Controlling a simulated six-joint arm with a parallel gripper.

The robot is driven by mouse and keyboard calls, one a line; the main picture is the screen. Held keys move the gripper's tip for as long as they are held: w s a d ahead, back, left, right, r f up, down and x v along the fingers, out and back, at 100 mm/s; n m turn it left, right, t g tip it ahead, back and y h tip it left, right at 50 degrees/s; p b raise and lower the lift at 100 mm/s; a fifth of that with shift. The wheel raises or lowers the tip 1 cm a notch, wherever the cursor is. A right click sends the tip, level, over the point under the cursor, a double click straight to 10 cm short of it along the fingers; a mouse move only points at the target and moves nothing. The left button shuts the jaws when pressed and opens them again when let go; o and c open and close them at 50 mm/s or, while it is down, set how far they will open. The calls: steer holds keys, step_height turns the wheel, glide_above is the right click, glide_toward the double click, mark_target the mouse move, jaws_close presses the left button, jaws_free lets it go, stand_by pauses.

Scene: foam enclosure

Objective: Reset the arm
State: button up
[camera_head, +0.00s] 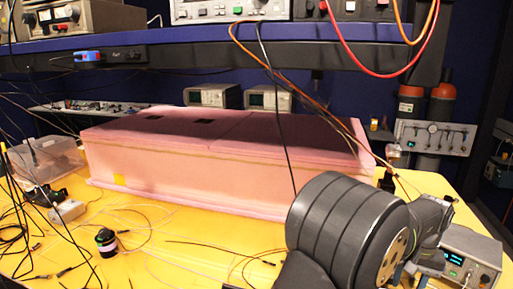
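My arm (345,232) shows as large dark grey joint housings at the lower right, in front of the right end of the pink foam enclosure. My gripper is not in view, so its opening and anything in it cannot be seen. The long pink foam enclosure (180,179) lies on the yellow table (210,236) with its lid on. Two small dark rectangles show on the top of the lid. The right front corner of the enclosure is hidden behind my arm.
Cables and a small dark cylinder (106,242) lie on the table's front left. A clear plastic box (45,160) stands at the left. A grey instrument (470,258) sits beside my arm at right. A shelf (200,45) with hanging cables spans above.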

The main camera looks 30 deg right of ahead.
steer(key=shift+f, duration=2.05)
step_height(320, 180, up, 18)
step_height(320, 180, down, 18)
steer(key=shift+r, duration=0.25)
steer(key=shift+f, duration=0.35)
steer(key=m, duration=0.5)
steer(key=shift+r, duration=0.1)
steer(key=m, duration=0.4)
steer(key=shift+m, duration=0.3)
steer(key=shift+r+m, duration=0.25)
steer(key=shift+m, duration=0.15)
step_height(320, 180, up, 8)
